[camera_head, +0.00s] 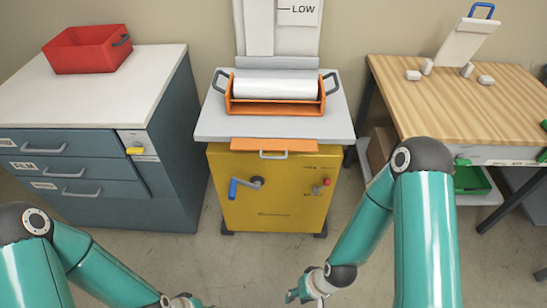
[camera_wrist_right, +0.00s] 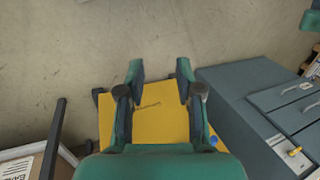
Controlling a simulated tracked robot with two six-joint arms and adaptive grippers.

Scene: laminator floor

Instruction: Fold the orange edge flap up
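The orange edge flap (camera_head: 275,145) is a flat strip along the front edge of the laminator's grey top (camera_head: 215,122), above the yellow cabinet (camera_head: 295,205). A grey handle (camera_head: 273,155) shows at its front. My right gripper (camera_head: 303,298) is low in front of the cabinet, well apart from the flap. In the right wrist view (camera_wrist_right: 160,67) its fingers are spread with nothing between them, and the yellow cabinet (camera_wrist_right: 155,110) lies beyond. My left gripper (camera_head: 192,303) is at the bottom edge of the head view, partly cut off, also away from the flap.
On the laminator is an orange frame with a white roll (camera_head: 275,88). A drawer cabinet (camera_head: 90,165) stands left, a wooden table (camera_head: 460,100) right. The floor in front is clear.

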